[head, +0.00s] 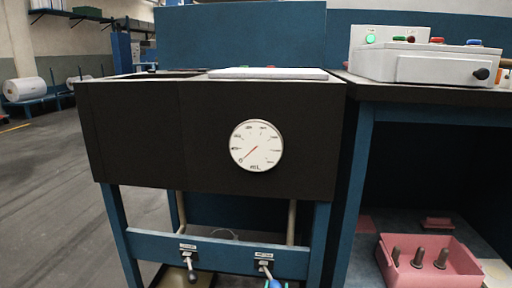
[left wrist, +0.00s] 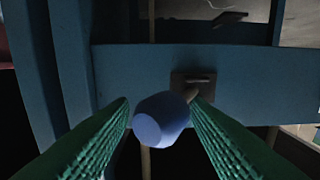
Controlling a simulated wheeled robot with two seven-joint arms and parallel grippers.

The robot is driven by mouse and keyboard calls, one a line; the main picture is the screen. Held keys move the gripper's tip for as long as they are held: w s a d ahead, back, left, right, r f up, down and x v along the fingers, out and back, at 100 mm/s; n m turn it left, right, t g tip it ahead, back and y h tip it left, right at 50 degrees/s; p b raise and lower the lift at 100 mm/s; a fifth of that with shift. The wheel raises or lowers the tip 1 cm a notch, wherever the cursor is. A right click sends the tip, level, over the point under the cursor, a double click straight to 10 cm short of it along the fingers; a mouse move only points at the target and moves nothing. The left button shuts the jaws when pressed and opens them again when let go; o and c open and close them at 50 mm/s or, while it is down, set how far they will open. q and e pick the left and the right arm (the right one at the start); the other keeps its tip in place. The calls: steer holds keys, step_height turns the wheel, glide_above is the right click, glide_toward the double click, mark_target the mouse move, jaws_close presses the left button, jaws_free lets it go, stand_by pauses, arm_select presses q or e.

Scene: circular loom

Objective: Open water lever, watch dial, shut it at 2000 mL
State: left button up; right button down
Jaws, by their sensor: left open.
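The round white dial (head: 256,145), marked mL, is on the front of the dark tank (head: 130,135). Its red needle points down-left, near the zero end of the scale. Below, on the blue crossbar (head: 150,242), are two labelled levers. The left lever (head: 191,271) has a dark knob; the right lever (head: 264,268) has a blue knob, partly cut off by the bottom edge. In the left wrist view, my left gripper (left wrist: 161,104) is open, its green fingers on either side of a blue knob (left wrist: 160,122). I cannot tell whether they touch it. My right gripper is not in view.
A pink bin (head: 430,262) with several dark pegs sits on the lower shelf at right. A grey control box (head: 425,66) with coloured buttons stands on the bench above. Blue frame legs (head: 122,230) flank the crossbar. The floor at left is clear.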

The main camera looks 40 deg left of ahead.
arm_select(q)
steer(key=shift+a, duration=0.1)
steer(key=s+a, duration=0.4)
steer(key=a, duration=0.2)
steer(key=shift+a, duration=0.3)
stand_by(0.4)
steer(key=shift+d, duration=0.1)
stand_by(4.5)
steer(key=w+d, duration=0.1)
steer(key=d, duration=0.1)
steer(key=w+d, duration=0.1)
steer(key=d, duration=0.1)
steer(key=w+d, duration=0.2)
steer(key=shift+d, duration=0.3)
steer(key=shift+s+a, duration=0.3)
steer(key=shift+a, duration=0.1)
steer(key=b+v, duration=0.1)
steer(key=v, duration=0.8)
